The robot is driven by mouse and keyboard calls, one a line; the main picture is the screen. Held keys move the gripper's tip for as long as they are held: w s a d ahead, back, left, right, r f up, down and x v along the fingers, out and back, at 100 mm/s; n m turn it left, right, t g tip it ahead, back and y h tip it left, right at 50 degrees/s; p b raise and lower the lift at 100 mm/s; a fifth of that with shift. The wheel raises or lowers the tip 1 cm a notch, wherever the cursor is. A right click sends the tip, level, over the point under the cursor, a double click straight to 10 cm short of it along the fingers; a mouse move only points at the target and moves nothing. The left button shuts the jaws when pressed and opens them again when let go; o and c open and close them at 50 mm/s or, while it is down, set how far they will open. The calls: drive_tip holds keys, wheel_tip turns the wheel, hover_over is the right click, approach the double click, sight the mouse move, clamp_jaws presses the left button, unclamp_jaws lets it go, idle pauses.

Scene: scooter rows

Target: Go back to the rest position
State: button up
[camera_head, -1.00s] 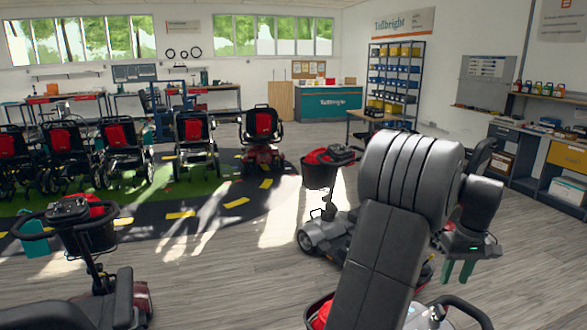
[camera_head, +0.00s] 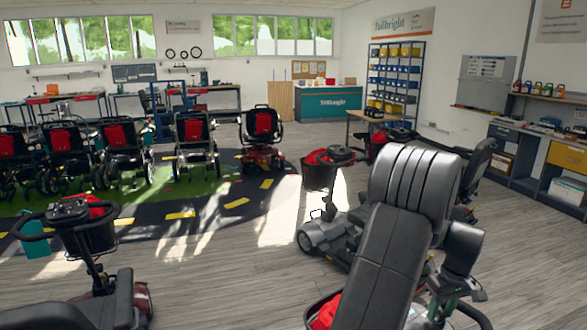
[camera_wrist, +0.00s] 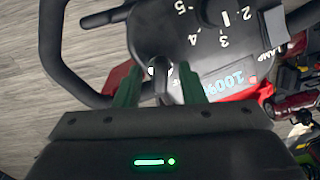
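My gripper (camera_wrist: 157,78) shows in the wrist view with its two green fingers apart, open over a scooter's dark control console (camera_wrist: 205,45). The console has a numbered dial (camera_wrist: 226,15) and a lit display (camera_wrist: 229,84) reading about 100%. A small grey part, perhaps a key (camera_wrist: 163,85), shows between the fingers; I see no clear grip on it.
A grey scooter (camera_head: 325,235) stands just beyond my arm, and a dark red one (camera_head: 95,260) is at the lower left. Several wheelchairs line the green mat behind. Workbenches stand along the right wall. The middle floor (camera_head: 215,285) is clear.

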drive_tip(key=n+b, duration=0.1)
drive_tip(key=n, duration=0.4)
drive_tip(key=shift+h, duration=0.3)
drive_tip(key=n+b, duration=0.1)
drive_tip(key=n, duration=0.4)
drive_tip(key=shift+a+t, duration=0.1)
drive_tip(key=shift+t, duration=0.3)
drive_tip(key=r, duration=0.5)
drive_tip(key=shift+s+r+b, duration=0.2)
drive_tip(key=shift+r+b, duration=0.1)
drive_tip(key=shift+a+r, duration=0.1)
drive_tip(key=shift+r, duration=0.05)
drive_tip(key=shift+s, duration=0.1)
